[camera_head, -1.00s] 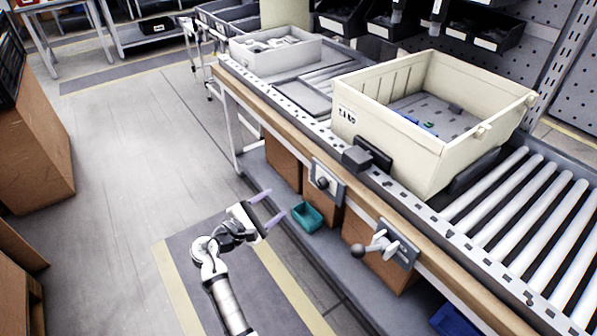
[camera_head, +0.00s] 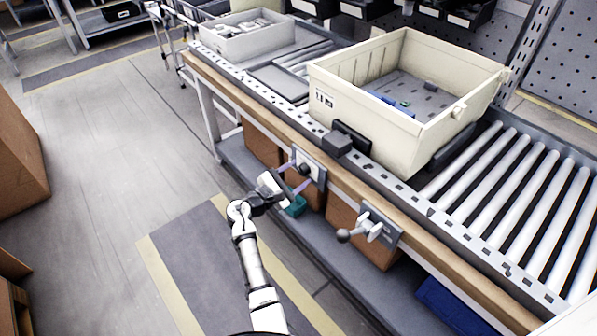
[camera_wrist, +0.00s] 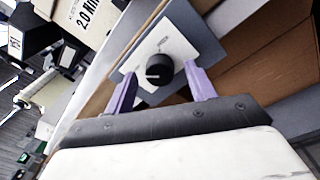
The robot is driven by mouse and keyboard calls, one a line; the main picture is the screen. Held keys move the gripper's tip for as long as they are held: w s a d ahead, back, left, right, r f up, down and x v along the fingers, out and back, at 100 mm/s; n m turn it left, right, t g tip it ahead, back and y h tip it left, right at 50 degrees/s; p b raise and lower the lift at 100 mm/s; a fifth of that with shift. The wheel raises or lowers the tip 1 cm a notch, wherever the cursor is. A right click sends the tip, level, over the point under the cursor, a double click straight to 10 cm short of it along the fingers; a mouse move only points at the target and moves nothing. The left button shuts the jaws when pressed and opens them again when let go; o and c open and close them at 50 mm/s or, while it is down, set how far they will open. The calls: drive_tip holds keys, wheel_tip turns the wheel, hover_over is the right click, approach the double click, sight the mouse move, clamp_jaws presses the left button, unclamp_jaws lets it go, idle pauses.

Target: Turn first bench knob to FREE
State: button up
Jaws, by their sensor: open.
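The first bench knob (camera_head: 304,169) is a small round dark knob on a light plate (camera_head: 318,166) on the bench's front edge. In the wrist view the black knob (camera_wrist: 159,69) with a white pointer mark sits on its white plate (camera_wrist: 186,34), which carries small labels too blurred to read. My gripper (camera_head: 293,176) is open at the knob. In the wrist view its purple fingers (camera_wrist: 158,82) stand apart on either side of the knob, with gaps visible on both sides, so they do not appear to touch it.
A lever handle (camera_head: 366,230) on a second plate sticks out of the bench front to the right. A cream tote (camera_head: 345,118) sits on the rollers above. A teal bin (camera_head: 296,205) and cardboard boxes (camera_head: 342,213) are below.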

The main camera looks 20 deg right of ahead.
drive_tip(key=shift+w+d, duration=0.25)
drive_tip(key=shift+d, duration=0.25)
drive_tip(key=c, duration=1)
drive_tip(key=shift+o, duration=0.2)
